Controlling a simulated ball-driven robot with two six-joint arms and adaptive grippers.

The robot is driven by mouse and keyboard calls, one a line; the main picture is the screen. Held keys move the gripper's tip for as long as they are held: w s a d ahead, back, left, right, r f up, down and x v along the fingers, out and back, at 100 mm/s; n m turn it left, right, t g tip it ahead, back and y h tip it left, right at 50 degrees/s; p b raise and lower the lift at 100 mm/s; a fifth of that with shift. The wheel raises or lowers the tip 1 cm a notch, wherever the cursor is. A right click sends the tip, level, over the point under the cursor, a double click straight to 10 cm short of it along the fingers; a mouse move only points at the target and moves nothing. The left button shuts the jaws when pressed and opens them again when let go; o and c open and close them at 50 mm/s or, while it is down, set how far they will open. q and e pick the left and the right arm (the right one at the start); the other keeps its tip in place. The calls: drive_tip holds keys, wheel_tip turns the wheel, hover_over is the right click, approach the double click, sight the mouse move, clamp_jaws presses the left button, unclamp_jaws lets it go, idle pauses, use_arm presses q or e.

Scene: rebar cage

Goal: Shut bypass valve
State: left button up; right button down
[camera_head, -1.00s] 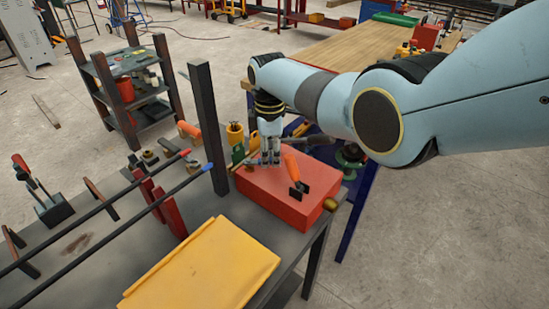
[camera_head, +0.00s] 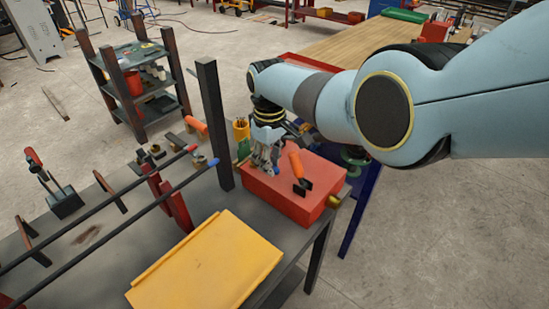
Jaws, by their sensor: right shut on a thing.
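A red box (camera_head: 303,207) sits on the right end of the dark steel table. An orange-handled lever (camera_head: 296,163) with a black foot stands tilted on its top, and a brass fitting (camera_head: 334,201) shows at its right end. My right gripper (camera_head: 266,170) points down at the back left of the box top, left of the orange lever and apart from it. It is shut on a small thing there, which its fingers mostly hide. I cannot tell whether that is the bypass valve's handle. My left gripper is not in view.
A dark upright post (camera_head: 215,125) stands left of the gripper. Two long bars (camera_head: 110,205) cross the table with red clamps (camera_head: 174,203). A yellow panel (camera_head: 207,268) lies in front of the box. A yellow cup (camera_head: 241,129) stands behind the gripper.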

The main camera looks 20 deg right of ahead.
drive_tip(key=shift+a, duration=0.1)
idle(0.4)
drive_tip(key=c, duration=1.2)
unclamp_jaws()
drive_tip(key=shift+c, duration=0.2)
wheel_tip(320, 180, up, 12)
